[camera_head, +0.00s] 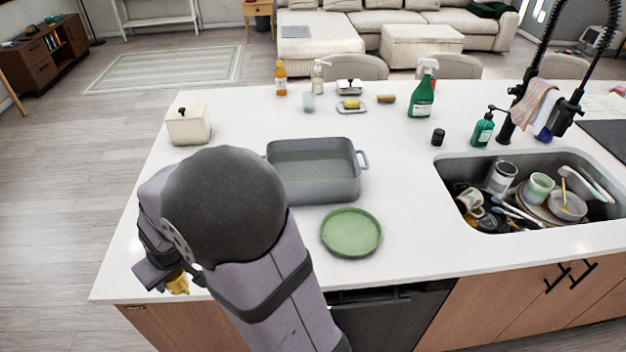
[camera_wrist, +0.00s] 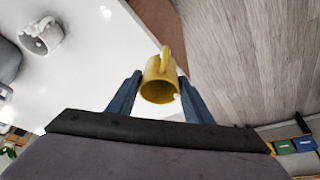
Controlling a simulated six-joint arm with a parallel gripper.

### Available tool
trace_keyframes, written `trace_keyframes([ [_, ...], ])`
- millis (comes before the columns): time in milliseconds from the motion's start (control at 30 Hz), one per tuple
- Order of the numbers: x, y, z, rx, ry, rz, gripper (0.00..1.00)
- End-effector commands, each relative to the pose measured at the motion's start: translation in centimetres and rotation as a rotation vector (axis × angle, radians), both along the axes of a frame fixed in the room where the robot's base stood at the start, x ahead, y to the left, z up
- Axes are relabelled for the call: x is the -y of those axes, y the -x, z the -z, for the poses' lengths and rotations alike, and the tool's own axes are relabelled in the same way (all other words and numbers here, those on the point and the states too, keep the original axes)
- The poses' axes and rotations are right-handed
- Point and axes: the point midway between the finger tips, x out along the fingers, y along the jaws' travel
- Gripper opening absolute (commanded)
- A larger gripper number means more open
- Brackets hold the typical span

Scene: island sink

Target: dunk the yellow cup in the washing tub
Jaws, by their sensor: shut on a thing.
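My gripper (camera_wrist: 159,80) is shut on the yellow cup (camera_wrist: 159,88), with one blue finger on each side of it in the wrist view. The cup's handle points up in that picture and its open mouth faces the camera. In the head view, a small part of the yellow cup (camera_head: 178,285) shows below my arm at the counter's front left; the rest is hidden. The grey washing tub (camera_head: 328,191) stands on the counter, right of and behind my gripper, holding what looks like water. The cup is outside the tub.
A green plate (camera_head: 351,232) lies in front of the tub. A cream lidded box (camera_head: 187,127) stands behind my arm. A whitish mug (camera_wrist: 40,37) shows in the wrist view. The sink (camera_head: 447,185) at right is full of dishes. Bottles and soap stand along the back.

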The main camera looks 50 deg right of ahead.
Motion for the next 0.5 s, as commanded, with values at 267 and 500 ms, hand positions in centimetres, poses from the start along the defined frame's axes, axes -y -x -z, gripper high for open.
trace_keyframes([
  [267, 0.0, -0.1, -2.4, 0.002, 0.000, 0.000, 0.22],
  [500, 0.0, 0.0, -4.1, 0.002, 0.000, 0.000, 0.22],
])
